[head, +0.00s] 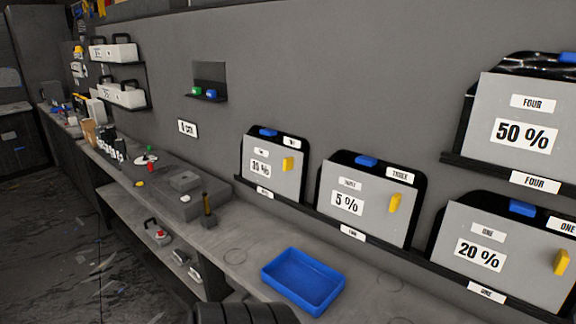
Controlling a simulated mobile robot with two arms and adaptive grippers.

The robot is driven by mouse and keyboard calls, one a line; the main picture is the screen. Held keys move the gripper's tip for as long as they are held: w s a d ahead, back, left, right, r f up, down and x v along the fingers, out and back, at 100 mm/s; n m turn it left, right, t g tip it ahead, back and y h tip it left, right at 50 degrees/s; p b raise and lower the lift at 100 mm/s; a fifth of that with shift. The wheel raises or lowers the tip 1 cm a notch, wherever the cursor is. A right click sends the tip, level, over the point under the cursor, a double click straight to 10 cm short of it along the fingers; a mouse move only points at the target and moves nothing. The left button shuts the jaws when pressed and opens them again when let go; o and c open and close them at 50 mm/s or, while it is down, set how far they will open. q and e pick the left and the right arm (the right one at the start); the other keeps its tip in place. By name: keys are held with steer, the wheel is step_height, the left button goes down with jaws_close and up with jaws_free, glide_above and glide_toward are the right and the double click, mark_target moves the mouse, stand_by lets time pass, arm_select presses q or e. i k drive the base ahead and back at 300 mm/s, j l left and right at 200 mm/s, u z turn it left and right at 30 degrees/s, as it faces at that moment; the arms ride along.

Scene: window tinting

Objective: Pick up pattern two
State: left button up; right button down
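A grey pattern sheet marked 35 % (272,184) hangs on a black board on the wall, left of the other sheets. Its small labels are too small to read surely, but look like "TWO". It has a blue clip (268,132) at the top and a yellow tab (288,164) on its right side. To its right are the sheets marked THREE, 5 % (370,224) and ONE, 20 % (500,234), with FOUR, 50 % (530,105) above. Neither gripper is visible; a dark ribbed part at the bottom edge seems to be mine.
A blue tray (302,270) lies empty on the grey workbench below the sheets. A small upright tool with a dark handle (208,208) stands left of it. Boxes sit on wall shelves (118,78) at far left. The bench around the tray is mostly clear.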

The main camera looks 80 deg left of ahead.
mark_target(296, 143)
steer(key=u, duration=2.5)
steer(key=z, duration=3.45)
steer(key=u, duration=3.3)
